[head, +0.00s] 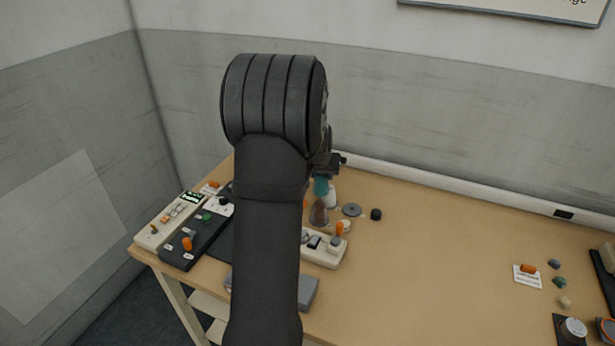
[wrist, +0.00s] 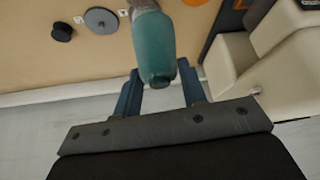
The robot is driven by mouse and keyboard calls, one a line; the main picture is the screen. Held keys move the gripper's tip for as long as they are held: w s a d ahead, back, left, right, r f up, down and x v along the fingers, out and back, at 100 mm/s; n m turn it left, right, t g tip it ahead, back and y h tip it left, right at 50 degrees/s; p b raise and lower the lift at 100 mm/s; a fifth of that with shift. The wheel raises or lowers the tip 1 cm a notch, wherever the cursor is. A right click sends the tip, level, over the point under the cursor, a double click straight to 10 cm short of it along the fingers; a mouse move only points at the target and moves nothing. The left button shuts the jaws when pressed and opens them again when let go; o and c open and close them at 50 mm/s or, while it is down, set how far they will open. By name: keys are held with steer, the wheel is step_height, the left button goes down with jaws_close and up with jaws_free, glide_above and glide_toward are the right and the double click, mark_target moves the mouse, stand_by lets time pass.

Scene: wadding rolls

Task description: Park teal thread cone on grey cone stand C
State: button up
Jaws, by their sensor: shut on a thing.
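The teal thread cone (wrist: 153,45) is between the two fingers of my gripper (wrist: 159,70) in the wrist view, and the gripper is shut on it. In the head view the teal cone (head: 321,187) shows just below the gripper, partly hidden by my arm. A brownish object (head: 319,213) shows directly below it; whether they touch I cannot tell. A flat grey disc (head: 351,210), likely a cone stand, lies on the table to the right. It also shows in the wrist view (wrist: 103,20) beside small tags whose letters I cannot read.
A black knob-like piece (head: 376,214) stands right of the disc. A white bottle (head: 332,197) is close beside the teal cone. Cream and dark control boxes (head: 195,238) crowd the left. The table's middle right is clear; small stones (head: 559,282) lie far right.

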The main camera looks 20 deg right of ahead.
steer(key=shift+s+d+f, duration=0.4)
steer(key=shift+d+f, duration=0.8)
steer(key=shift+d, duration=0.6)
steer(key=shift+s+d+f, duration=0.45)
steer(key=shift+d+f, duration=0.7)
steer(key=shift+d, duration=0.6)
steer(key=shift+s+d+f, duration=0.4)
steer(key=shift+d+f, duration=0.8)
steer(key=shift+d, duration=0.6)
steer(key=shift+f, duration=0.1)
steer(key=shift+f, duration=0.4)
steer(key=shift+f, duration=0.35)
steer(key=o, duration=1.6)
steer(key=shift+r, duration=0.1)
